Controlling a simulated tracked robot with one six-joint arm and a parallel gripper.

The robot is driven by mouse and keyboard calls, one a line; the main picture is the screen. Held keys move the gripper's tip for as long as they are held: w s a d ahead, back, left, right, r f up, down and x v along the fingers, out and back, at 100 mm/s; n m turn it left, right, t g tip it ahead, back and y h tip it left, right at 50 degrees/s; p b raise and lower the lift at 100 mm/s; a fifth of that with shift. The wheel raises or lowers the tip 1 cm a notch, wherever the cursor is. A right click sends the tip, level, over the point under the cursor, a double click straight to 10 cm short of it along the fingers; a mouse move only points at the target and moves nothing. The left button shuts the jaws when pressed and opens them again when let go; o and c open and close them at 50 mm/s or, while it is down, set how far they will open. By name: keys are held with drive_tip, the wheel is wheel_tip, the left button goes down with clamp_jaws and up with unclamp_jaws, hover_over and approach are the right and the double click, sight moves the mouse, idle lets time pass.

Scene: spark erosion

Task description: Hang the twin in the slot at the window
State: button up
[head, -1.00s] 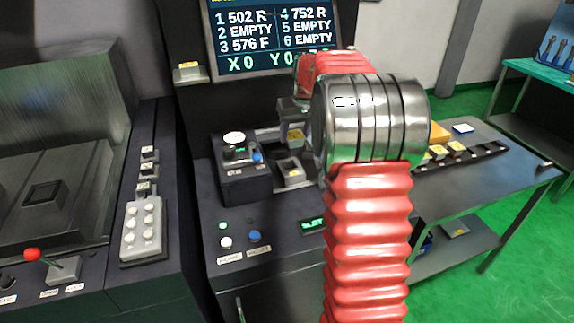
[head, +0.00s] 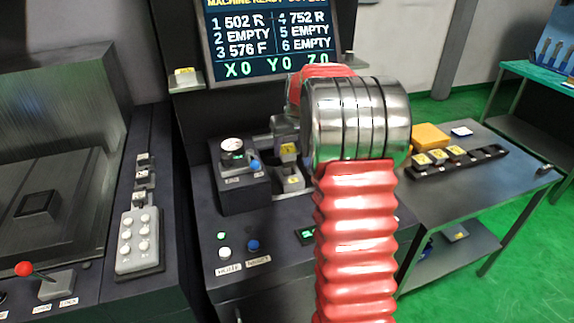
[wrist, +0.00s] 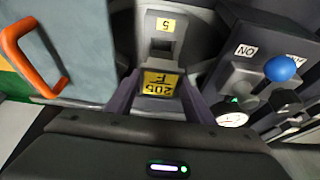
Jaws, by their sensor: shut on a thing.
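My gripper (wrist: 160,103) is shut on an electrode holder with a yellow label (wrist: 161,84), which appears upside down and seems to read 502 F. In the head view my gripper (head: 284,128) holds it above a grey block with a dark opening (head: 291,182) at the window. The wrist view shows a grey slot block (wrist: 162,48) with a yellow 5 label (wrist: 166,24) just beyond the held piece. I cannot tell whether the two touch. The screen (head: 270,40) lists 1 502 R, 3 576 F, 4 752 R, and 2, 5, 6 EMPTY.
A panel with a dial (head: 232,146) and blue knob stands left of the window; the blue knob (wrist: 280,68) is close by in the wrist view. An orange handle (wrist: 35,60) is at the left there. A rack of labelled pieces (head: 478,156) lies on the right-hand bench.

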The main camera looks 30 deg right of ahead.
sight(289, 159)
drive_tip(key=shift+f, duration=0.9)
drive_tip(key=shift+f, duration=0.1)
drive_tip(key=shift+f, duration=1.75)
drive_tip(key=o, duration=1.4)
drive_tip(key=shift+r, duration=0.1)
